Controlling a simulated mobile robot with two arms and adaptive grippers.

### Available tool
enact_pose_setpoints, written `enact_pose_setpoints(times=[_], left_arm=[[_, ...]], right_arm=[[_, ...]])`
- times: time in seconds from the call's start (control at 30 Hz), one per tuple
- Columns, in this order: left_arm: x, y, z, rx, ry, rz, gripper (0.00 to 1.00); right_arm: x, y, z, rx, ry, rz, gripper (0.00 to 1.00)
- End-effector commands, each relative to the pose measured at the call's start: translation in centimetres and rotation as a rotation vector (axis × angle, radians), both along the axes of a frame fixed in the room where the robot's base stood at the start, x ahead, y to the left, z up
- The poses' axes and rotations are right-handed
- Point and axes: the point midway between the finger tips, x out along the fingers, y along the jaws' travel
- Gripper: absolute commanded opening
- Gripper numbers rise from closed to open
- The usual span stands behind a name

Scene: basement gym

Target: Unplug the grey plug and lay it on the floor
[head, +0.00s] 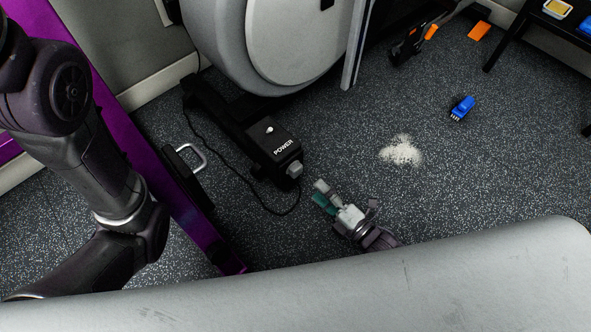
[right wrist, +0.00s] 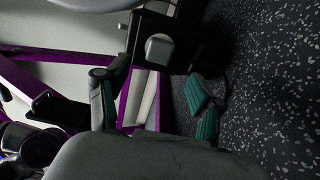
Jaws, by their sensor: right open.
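The grey plug (head: 294,169) sits in the end of the black box marked POWER (head: 272,145), low by the floor. The plug also shows as a pale grey block in the right wrist view (right wrist: 158,48). My right gripper (head: 321,193) is open and empty, a little to the right of and below the plug in the head view, apart from it. In the right wrist view its two teal-padded fingers (right wrist: 155,92) stand apart, with the plug beyond the gap between them. My left arm shows at the left, but its gripper is out of sight.
A black cord (head: 237,172) curves over the speckled floor (head: 350,130) near the box. A purple frame (head: 165,185) stands at the left. A blue object (head: 462,108) and a white powder patch (head: 402,151) lie right. A grey padded surface (head: 400,285) fills the foreground.

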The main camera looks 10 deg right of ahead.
Motion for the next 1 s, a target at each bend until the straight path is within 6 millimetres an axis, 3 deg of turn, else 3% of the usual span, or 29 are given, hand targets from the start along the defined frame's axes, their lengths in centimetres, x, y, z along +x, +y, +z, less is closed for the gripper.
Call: enact_pose_setpoints(times=[0.27,0.5,1.0], left_arm=[[-0.2,0.0,-1.6,0.001,-0.007,0.001,0.40],[-0.2,0.0,-1.9,0.002,-0.006,0.000,0.40],[-0.2,0.0,-2.0,0.001,-0.004,0.000,0.40]], right_arm=[[3.4,2.3,-0.2,0.004,-0.004,0.001,0.67],[5.7,3.8,-0.1,0.001,-0.001,0.000,0.67],[6.6,4.4,0.0,0.001,0.000,0.001,0.67]])
